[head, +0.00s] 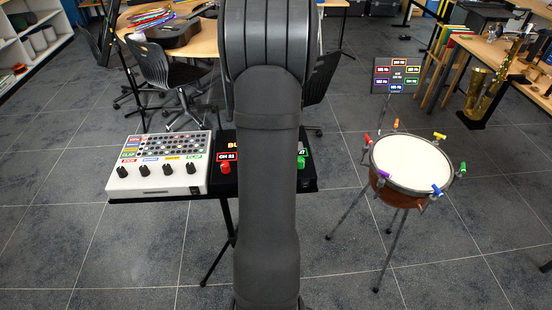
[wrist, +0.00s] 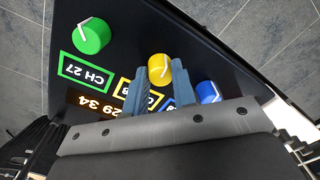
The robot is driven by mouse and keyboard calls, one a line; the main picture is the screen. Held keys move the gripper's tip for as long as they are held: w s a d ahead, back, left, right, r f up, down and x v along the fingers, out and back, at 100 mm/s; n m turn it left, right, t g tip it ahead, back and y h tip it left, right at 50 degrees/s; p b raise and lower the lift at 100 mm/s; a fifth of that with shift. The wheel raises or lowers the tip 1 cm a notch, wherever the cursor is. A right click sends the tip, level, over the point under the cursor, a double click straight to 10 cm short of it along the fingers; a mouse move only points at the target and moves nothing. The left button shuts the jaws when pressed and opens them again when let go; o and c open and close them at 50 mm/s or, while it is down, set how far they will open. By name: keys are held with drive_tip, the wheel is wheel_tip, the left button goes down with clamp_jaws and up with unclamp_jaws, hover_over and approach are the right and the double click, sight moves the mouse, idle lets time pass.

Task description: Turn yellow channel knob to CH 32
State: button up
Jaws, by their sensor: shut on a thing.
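The yellow knob (wrist: 158,63) stands on a black panel (wrist: 225,62) in the wrist view, with a white pointer line on its top. My gripper (wrist: 160,76) has its two blue-grey fingers on either side of the knob, shut on it. The yellow-framed label (wrist: 152,99) below the knob is mostly covered by the fingers, so its number cannot be read. In the head view my arm hides the yellow knob and my gripper.
A green knob (wrist: 91,36) with a CH 27 label and a blue knob (wrist: 208,92) flank the yellow one closely. A red knob (head: 226,168) shows in the head view. A white mixer (head: 158,180) stands left of the panel; a drum (head: 411,163) stands right.

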drive_tip(key=m, duration=0.4)
drive_tip(key=shift+m, duration=0.3)
drive_tip(key=m, duration=0.4)
drive_tip(key=shift+m, duration=0.3)
drive_tip(key=m, duration=0.4)
drive_tip(key=shift+m, duration=2.4)
drive_tip(key=shift+t, duration=0.3)
drive_tip(key=o, duration=1)
drive_tip(key=shift+r, duration=0.15)
